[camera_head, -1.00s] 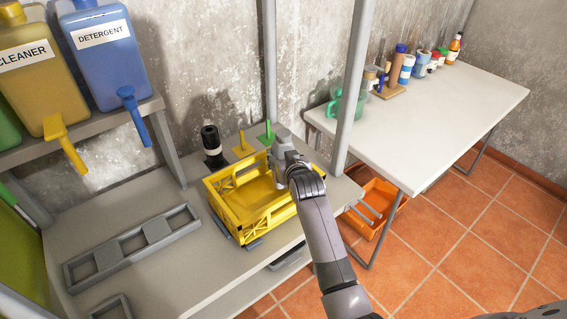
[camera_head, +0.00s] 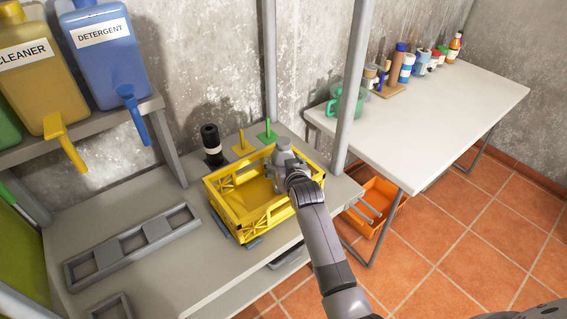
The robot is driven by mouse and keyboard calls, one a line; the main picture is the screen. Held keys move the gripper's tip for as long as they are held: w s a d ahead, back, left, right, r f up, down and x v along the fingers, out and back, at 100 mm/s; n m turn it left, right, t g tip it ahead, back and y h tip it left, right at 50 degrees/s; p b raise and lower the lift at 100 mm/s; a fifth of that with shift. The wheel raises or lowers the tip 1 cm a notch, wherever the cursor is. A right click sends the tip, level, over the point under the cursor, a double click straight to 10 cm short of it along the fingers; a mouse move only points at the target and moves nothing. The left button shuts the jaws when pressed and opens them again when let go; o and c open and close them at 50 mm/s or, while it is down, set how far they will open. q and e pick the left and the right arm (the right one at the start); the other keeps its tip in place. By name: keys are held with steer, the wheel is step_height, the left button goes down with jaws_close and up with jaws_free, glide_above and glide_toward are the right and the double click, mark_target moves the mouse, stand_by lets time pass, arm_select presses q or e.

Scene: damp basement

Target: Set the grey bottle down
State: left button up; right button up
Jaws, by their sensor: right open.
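The grey bottle (camera_head: 284,148) shows its narrow top and shoulder in the head view, at the right end of the yellow crate (camera_head: 222,203). My right gripper (camera_head: 281,168) is open at the bottle, its arm reaching in from the lower right. The gripper and wrist hide the bottle's lower part and the fingertips, so I cannot tell whether they touch it or what its base rests on. My left gripper is not in view.
The crate stands on a grey bench (camera_head: 185,258) beside a slotted grey rack (camera_head: 130,245). A black bottle (camera_head: 211,145), yellow stand (camera_head: 242,147) and green stand (camera_head: 266,133) are behind it. Posts rise near my arm. A white table (camera_head: 430,125) with several bottles stands right.

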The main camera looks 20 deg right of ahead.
steer(key=v, duration=1.2)
steer(key=shift+r, duration=0.25)
steer(key=shift+d, duration=0.1)
